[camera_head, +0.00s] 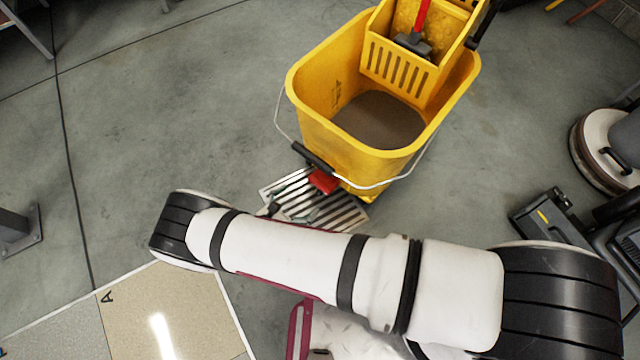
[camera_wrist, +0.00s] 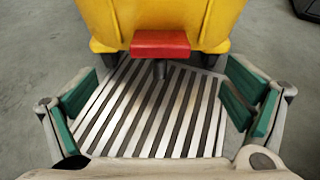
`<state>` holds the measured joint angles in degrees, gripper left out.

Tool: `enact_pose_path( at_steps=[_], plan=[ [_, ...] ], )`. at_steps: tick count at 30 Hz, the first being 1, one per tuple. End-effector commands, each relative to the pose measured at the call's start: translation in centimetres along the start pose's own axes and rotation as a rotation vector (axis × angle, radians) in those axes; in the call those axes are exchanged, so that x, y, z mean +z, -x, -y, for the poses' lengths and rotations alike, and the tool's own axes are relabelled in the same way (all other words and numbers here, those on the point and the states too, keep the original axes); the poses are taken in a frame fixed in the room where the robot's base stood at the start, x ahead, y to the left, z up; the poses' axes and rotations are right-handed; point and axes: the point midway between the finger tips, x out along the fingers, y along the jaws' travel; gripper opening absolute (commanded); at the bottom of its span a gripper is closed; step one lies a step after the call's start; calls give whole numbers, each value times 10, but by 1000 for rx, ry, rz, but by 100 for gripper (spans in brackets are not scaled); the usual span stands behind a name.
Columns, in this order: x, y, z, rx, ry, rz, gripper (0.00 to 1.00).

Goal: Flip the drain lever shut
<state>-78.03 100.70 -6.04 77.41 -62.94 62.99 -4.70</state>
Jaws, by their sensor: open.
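The drain lever is a red block (camera_head: 323,181) low on the near side of the yellow mop bucket (camera_head: 312,100). In the wrist view the red lever (camera_wrist: 160,44) sticks out at the top centre, with a short dark stem below it. The yellow bucket wall (camera_wrist: 160,14) is behind it. My gripper (camera_wrist: 162,95) is open and empty, its green-padded fingers wide apart at left and right. The lever lies ahead of the fingers, roughly centred between them. I see no contact. In the head view my arm partly hides the gripper.
A slatted metal floor grate (camera_head: 335,212) lies under the bucket's near edge. The bucket holds dark water (camera_head: 380,120) and a yellow wringer (camera_head: 400,70); its wire handle (camera_head: 390,184) hangs on the near side. A round floor machine (camera_head: 605,145) stands at right.

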Motion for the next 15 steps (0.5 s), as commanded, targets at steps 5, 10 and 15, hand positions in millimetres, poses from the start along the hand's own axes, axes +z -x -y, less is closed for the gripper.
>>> enact_pose_path(
  at_steps=[5,10,15],
  plan=[
    [-2,-38,1,-3,0,1,95],
    [-2,-70,1,-4,-2,1,95],
    [-1,-94,1,-3,-1,1,95]
  ],
)
